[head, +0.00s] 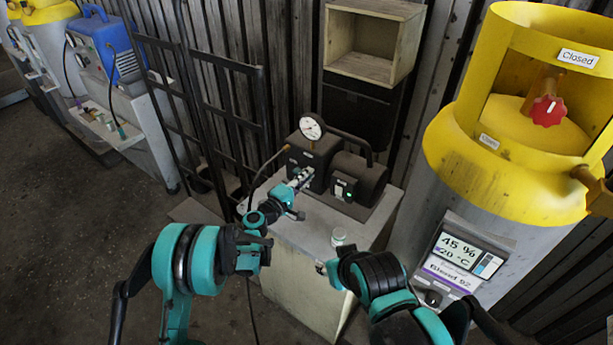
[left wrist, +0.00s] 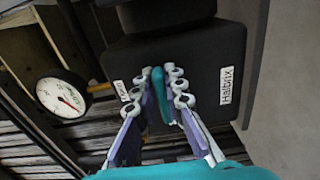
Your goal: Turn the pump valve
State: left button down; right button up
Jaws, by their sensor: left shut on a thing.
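The dark pump (head: 350,172) with a round white gauge (head: 312,126) stands on a pale cabinet. My left gripper (head: 300,178) reaches the front left side of the pump. In the left wrist view, its two fingers are shut on a teal valve lever (left wrist: 158,84) on the dark pump face (left wrist: 200,62). The lever stands roughly upright in that picture, and the fingers hide part of it.
A large yellow-topped tank (head: 480,160) with a red knob (head: 547,111) stands right. A black hand truck (head: 235,110) leans at the left. Open floor lies left.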

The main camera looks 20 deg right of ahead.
dwell(0.4)
pick_arm(q)
jog(key=c, duration=1.6)
grip_release()
jog(key=v, duration=1.2)
